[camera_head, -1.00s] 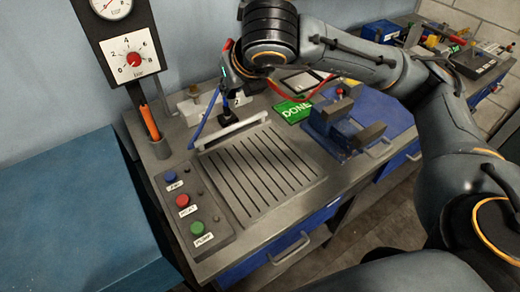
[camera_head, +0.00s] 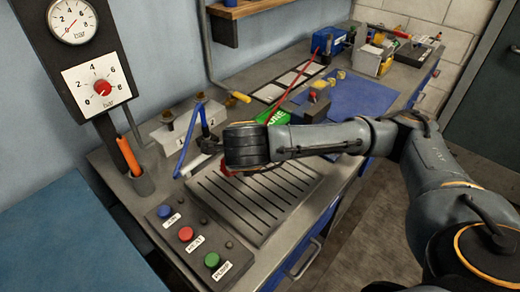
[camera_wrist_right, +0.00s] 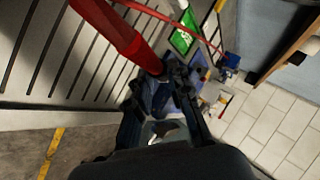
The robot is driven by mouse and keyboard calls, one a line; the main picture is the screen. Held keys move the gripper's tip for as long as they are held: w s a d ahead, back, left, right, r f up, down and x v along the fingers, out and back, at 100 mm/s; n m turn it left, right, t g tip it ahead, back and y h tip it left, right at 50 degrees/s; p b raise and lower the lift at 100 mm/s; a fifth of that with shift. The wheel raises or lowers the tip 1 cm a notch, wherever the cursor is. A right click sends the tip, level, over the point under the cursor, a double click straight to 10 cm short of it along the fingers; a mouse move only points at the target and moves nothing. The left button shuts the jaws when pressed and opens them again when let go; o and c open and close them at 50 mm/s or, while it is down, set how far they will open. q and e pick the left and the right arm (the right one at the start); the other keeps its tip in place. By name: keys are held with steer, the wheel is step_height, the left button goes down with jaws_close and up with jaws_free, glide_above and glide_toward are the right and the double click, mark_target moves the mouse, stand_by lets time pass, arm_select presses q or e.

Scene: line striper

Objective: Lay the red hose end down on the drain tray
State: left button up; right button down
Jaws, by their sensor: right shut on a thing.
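The drain tray (camera_head: 240,212) is a grey slotted plate set in the bench top. It also shows in the right wrist view (camera_wrist_right: 20,65). The red hose end (camera_wrist_right: 122,36) is a thick red piece over the slots in the right wrist view, and a bit of it (camera_head: 228,170) shows under my wrist in the head view. My right gripper (camera_wrist_right: 163,82) is shut on the red hose end, over the tray's far part. My wrist hides its fingers in the head view; contact with the tray cannot be told. My left gripper is not in view.
A blue hose (camera_head: 187,142) stands left of my wrist by a grey block (camera_head: 165,133) with labelled ports. A button panel (camera_head: 192,238) borders the tray's left. A green sign (camera_head: 274,117) and blue mat (camera_head: 358,97) lie beyond. The tray's near part is clear.

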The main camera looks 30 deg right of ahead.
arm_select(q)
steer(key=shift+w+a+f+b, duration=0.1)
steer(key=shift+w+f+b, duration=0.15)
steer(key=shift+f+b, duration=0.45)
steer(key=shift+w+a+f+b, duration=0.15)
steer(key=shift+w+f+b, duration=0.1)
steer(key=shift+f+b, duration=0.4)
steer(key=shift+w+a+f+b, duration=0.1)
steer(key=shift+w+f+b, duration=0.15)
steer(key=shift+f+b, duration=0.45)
arm_select(e)
steer(key=shift+n, duration=0.4)
steer(key=shift+d+f, duration=0.1)
steer(key=shift+f, duration=4.75)
steer(key=c, duration=1.1)
jaws_free()
steer(key=shift+c, duration=0.2)
steer(key=shift+s, duration=0.1)
